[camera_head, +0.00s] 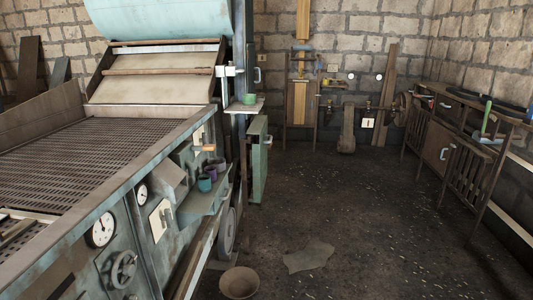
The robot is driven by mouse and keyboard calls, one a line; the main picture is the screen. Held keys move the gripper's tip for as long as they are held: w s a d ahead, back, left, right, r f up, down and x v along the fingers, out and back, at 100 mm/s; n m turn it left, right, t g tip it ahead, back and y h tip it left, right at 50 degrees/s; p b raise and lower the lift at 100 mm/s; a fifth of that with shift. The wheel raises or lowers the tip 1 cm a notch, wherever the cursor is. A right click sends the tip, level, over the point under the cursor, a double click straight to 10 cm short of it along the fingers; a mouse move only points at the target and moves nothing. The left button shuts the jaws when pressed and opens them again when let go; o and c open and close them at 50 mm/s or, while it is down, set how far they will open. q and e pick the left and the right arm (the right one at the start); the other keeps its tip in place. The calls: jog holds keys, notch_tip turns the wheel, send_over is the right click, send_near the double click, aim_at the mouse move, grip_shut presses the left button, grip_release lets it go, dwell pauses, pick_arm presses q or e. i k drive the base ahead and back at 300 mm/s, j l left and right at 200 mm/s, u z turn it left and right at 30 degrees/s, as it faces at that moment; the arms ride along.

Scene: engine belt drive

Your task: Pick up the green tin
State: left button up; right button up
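A small green tin (249,98) stands upright on a narrow ledge (243,106) beside the machine's upright post. Lower down, a tray on the machine's side (205,202) holds a dark teal tin (204,183) and a purple tin (211,173), with what may be another greenish tin (220,164) behind them. These are small in the picture and partly overlap. Neither of my grippers shows in the head view.
The big machine (90,165) with a slatted bed fills the left side. A bowl (239,283) and a flat scrap (308,256) lie on the floor. A workbench (455,145) lines the right wall. The middle floor is mostly clear.

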aim_at(248, 99)
jog(key=i+z, duration=0.2)
jog(key=i, duration=0.8)
jog(key=i+j+z, duration=0.15)
jog(key=i, duration=0.8)
jog(key=i+l+u, duration=0.2)
jog(key=i+u, duration=0.25)
jog(key=i+l+u, duration=0.35)
jog(key=i+u, duration=0.15)
jog(key=i+l+u, duration=0.45)
jog(key=k+l, duration=0.05)
jog(key=l, duration=0.05)
